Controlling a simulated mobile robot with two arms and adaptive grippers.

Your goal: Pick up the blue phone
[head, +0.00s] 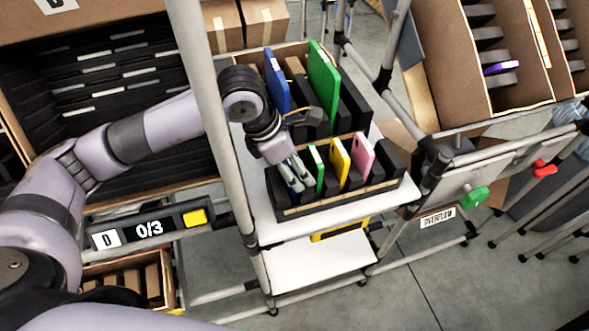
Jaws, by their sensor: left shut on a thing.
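My left gripper (298,179) reaches down into the left end of the front black carton (338,202) on the white cart shelf. It is shut on a thin thing, which I take for the blue phone; the fingers hide most of it and only a bluish sliver shows. A green phone (317,168) stands upright just right of the fingers, then a yellow phone (340,160) and a pink phone (361,158). A larger blue item (276,80) stands in the carton behind. My right gripper is not in view.
A tall green item (323,80) stands in the rear carton, close to my left wrist. Tilted brown cartons (455,45) with black dividers and a purple item (500,68) stand at upper right.

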